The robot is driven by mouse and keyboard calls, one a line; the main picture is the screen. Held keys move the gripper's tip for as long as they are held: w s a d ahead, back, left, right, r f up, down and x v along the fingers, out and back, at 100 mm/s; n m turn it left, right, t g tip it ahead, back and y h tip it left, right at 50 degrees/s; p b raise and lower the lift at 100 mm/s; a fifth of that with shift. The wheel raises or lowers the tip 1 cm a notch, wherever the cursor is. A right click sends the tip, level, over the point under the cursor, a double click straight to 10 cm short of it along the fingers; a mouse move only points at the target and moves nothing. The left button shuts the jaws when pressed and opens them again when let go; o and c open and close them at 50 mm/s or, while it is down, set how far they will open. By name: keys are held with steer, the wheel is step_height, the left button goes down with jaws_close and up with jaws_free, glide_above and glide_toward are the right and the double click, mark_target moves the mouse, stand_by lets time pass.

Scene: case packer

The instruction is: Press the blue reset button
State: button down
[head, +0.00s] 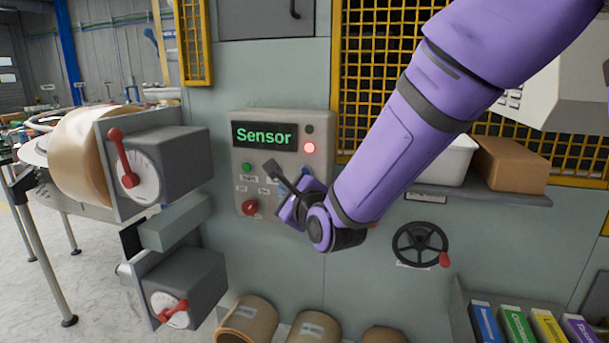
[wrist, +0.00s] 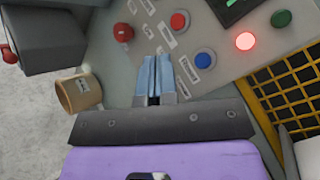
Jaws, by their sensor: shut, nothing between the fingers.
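The blue reset button (wrist: 204,60) sits on the grey control panel (wrist: 145,50), to the right of my fingertips in the wrist view. In the head view a bit of blue (head: 307,172) shows below the lit red lamp, mostly hidden by my gripper. My gripper (wrist: 157,62) is shut and empty, with its fingers together. In the head view my gripper (head: 272,168) is in front of the panel's lower middle. I cannot tell whether its tips touch the panel; they are beside the blue button, not over it.
The panel also carries a screen reading "Sensor" (head: 262,135), a lit red lamp (head: 309,147), a green button (head: 247,168), a red button (wrist: 179,20) and a red knob (head: 250,207). Grey boxes with red levers (head: 180,165) jut out at left. A handwheel (head: 420,247) is lower right.

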steer(key=w+d, duration=0.2)
steer(key=w, duration=0.5)
steer(key=shift+w+d, duration=0.35)
steer(key=shift+w, duration=0.1)
stand_by(1.8)
steer(key=shift+w+d, duration=0.15)
steer(key=shift+w, duration=0.15)
steer(key=shift+w+d, duration=0.2)
steer(key=shift+w, duration=0.25)
stand_by(0.7)
steer(key=shift+s, duration=0.15)
steer(key=shift+s+a, duration=0.3)
steer(key=shift+s, duration=0.4)
steer(key=shift+s+a, duration=0.3)
steer(key=shift+s, duration=0.5)
steer(key=shift+s+a, duration=0.25)
steer(key=shift+s, duration=0.5)
steer(key=shift+s+a, duration=0.3)
steer(key=shift+s, duration=0.5)
